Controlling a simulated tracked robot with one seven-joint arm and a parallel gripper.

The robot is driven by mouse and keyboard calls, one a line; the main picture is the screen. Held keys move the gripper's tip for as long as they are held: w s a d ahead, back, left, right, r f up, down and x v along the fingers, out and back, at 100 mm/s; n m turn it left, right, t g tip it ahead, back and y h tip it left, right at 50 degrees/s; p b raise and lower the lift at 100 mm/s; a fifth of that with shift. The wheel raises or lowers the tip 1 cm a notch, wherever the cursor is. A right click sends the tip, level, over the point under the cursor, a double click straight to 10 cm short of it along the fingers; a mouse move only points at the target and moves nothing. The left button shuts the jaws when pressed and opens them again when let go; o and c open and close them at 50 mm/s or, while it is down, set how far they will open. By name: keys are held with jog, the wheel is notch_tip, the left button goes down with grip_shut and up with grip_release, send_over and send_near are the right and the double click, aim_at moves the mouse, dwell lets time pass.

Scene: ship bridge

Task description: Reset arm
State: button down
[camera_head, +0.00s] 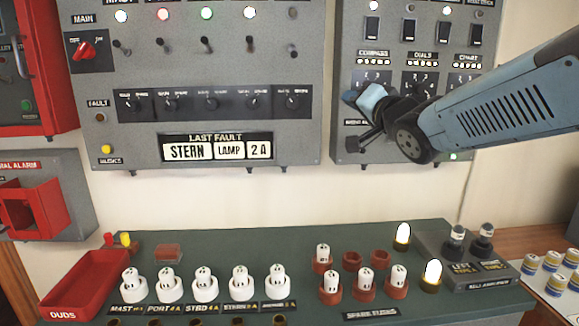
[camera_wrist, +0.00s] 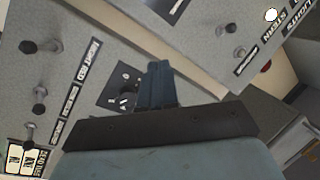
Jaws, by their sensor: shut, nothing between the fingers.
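My gripper (camera_head: 366,144) is at the right-hand grey panel (camera_head: 345,60) in the head view, in front of its lower left part. My blue-grey arm reaches in from the right edge. In the wrist view the gripper's dark fingers (camera_wrist: 160,84) are together, with nothing between them. Just beyond them is a dark square plate with a black knob (camera_wrist: 125,87) on the panel. I cannot tell whether the fingertips touch the panel.
A left grey panel (camera_head: 220,75) has switches, lamps and a "LAST FAULT STERN LAMP 2 A" display (camera_head: 217,149). Below, a green bench (camera_head: 215,250) holds white fuses (camera_head: 205,286), a red "DUDS" tray (camera_head: 95,285), red fuse holders (camera_head: 363,289) and lit bulbs (camera_head: 432,273). Pale wall is clear between panels and bench.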

jog(key=s+d+f+g+h, duration=0.2)
jog(key=s+d+f+h, duration=0.1)
jog(key=d+f+h, duration=0.25)
jog(key=s+d+f+n+g, duration=0.2)
jog(key=s+f+g, duration=0.3)
jog(key=s, duration=0.4)
jog(key=s+d+f+n+g+h, duration=0.1)
jog(key=s+d+f+n+g, duration=0.1)
jog(key=s+f+g, duration=0.3)
jog(key=s+f, duration=0.2)
jog(key=s, duration=0.2)
jog(key=shift+s+f+g, duration=0.2)
jog(key=shift+f+g, duration=0.05)
jog(key=shift+g, duration=0.05)
jog(key=shift+a+h, duration=0.1)
jog(key=shift+h, duration=0.15)
